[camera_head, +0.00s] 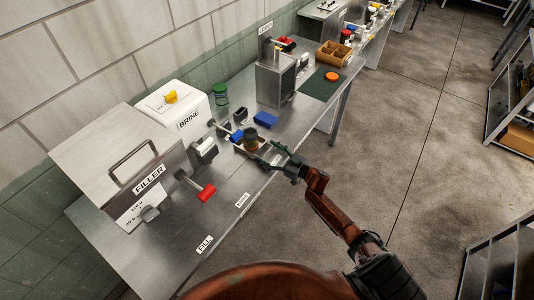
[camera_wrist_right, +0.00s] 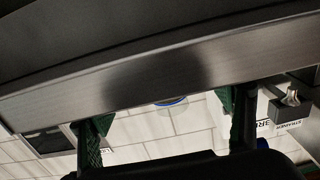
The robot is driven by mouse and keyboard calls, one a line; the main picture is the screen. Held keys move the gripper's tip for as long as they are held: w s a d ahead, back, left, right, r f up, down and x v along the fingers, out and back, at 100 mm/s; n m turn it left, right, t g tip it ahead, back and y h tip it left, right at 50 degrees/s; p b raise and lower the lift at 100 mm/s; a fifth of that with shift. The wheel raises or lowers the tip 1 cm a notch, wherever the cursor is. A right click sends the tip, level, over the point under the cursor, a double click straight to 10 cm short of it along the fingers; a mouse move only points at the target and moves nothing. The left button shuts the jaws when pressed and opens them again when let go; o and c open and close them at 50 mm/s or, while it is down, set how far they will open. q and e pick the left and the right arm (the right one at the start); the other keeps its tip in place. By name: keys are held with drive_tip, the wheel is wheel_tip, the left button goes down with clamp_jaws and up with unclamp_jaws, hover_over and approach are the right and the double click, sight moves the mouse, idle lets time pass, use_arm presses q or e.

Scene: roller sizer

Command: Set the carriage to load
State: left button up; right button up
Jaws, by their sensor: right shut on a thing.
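A small round olive-brown piece (camera_head: 251,141), which I take for the carriage or a part on it, stands on the steel bench beside the filler and brine machines. My right gripper (camera_head: 267,155) reaches in from the right, low over the bench, with its green fingers around or against this piece. The exact contact is too small to make out. My left gripper is not in view.
The filler box (camera_head: 120,160) with a red-handled lever (camera_head: 207,193) and the white brine box (camera_head: 172,107) stand at left. A blue block (camera_head: 265,119) and green jar (camera_head: 221,94) lie beyond. A FILL label (camera_head: 204,244) is on the bench front.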

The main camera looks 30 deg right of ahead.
drive_tip(key=o, duration=1.7)
drive_tip(key=shift+w+d, duration=0.1)
drive_tip(key=shift+d, duration=0.25)
drive_tip(key=shift+c, duration=0.2)
drive_tip(key=shift+a, duration=0.1)
drive_tip(key=v, duration=1.2)
